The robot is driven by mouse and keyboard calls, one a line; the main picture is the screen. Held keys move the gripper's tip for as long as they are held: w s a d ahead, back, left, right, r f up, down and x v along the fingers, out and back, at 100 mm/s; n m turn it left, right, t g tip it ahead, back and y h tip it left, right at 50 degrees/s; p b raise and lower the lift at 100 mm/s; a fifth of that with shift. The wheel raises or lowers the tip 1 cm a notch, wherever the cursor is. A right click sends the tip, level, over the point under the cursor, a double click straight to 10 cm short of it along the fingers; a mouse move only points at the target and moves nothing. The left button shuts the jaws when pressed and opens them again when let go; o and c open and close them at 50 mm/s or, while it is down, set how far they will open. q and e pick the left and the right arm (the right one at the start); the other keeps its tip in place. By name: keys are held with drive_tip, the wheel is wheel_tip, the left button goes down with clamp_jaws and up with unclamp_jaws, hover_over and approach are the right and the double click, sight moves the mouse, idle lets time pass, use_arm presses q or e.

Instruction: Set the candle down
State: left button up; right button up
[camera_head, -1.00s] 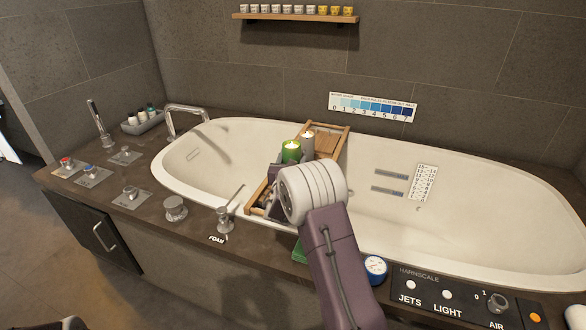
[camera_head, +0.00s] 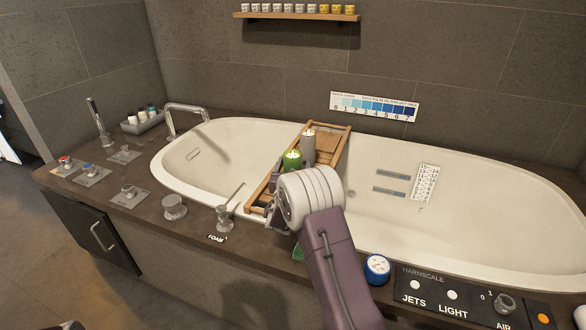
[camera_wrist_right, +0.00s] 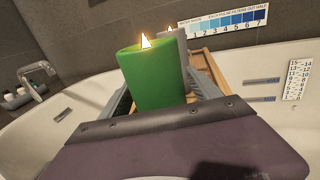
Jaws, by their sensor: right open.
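A green lit candle (camera_head: 292,161) stands upright at the wooden bath tray, in front of a grey lit candle (camera_head: 308,146). The wooden tray (camera_head: 338,143) lies across the tub. My right gripper (camera_head: 277,185) is at the near part of the tray, mostly hidden behind its own wrist. In the right wrist view, the green candle (camera_wrist_right: 154,78) rises between the open grey fingers, with the grey candle (camera_wrist_right: 175,45) behind it. The green candle's base is hidden there by my gripper body, so its contact with the tray cannot be seen.
The white tub (camera_head: 460,210) surrounds the tray. A control panel (camera_head: 460,300) and a blue dial (camera_head: 376,268) lie on the near ledge. A tap lever (camera_head: 226,215) stands left of my right arm. A shelf of small cups (camera_head: 297,17) hangs above.

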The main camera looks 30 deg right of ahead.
drive_tip(key=p+v, duration=0.2)
drive_tip(key=v, duration=0.9)
drive_tip(key=shift+r, duration=0.2)
drive_tip(key=shift+s+a+p, duration=0.3)
drive_tip(key=shift+s, duration=0.15)
drive_tip(key=shift+f, duration=0.1)
